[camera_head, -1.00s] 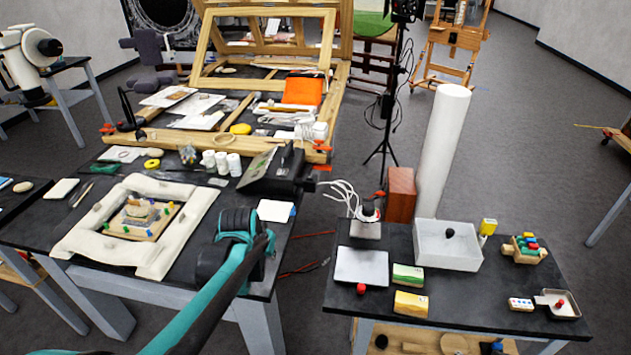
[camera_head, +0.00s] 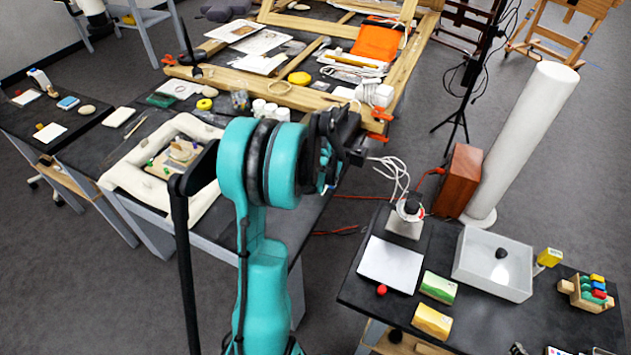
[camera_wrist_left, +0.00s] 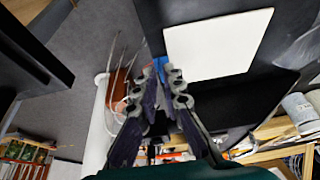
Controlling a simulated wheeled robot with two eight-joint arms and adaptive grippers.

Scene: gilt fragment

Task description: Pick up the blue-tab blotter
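The blue-tab blotter (camera_wrist_left: 218,45) is a white square card lying on the dark tabletop in the left wrist view. Its blue tab (camera_wrist_left: 158,68) shows in part beside the fingertips. My left gripper (camera_wrist_left: 171,74) has its fingers drawn close together. I see nothing held between them; whether they touch the tab cannot be told. In the head view my left gripper (camera_head: 340,140) is above the right side of the left table, and my teal arm hides the blotter there. My right gripper is not in view.
The right table holds a white sheet (camera_head: 391,264), a white tray (camera_head: 493,263) and coloured blocks. A brown box (camera_head: 459,181) and a white cylinder (camera_head: 525,140) stand behind it. White cables (camera_head: 389,172) hang near my left gripper. A floor gap separates the tables.

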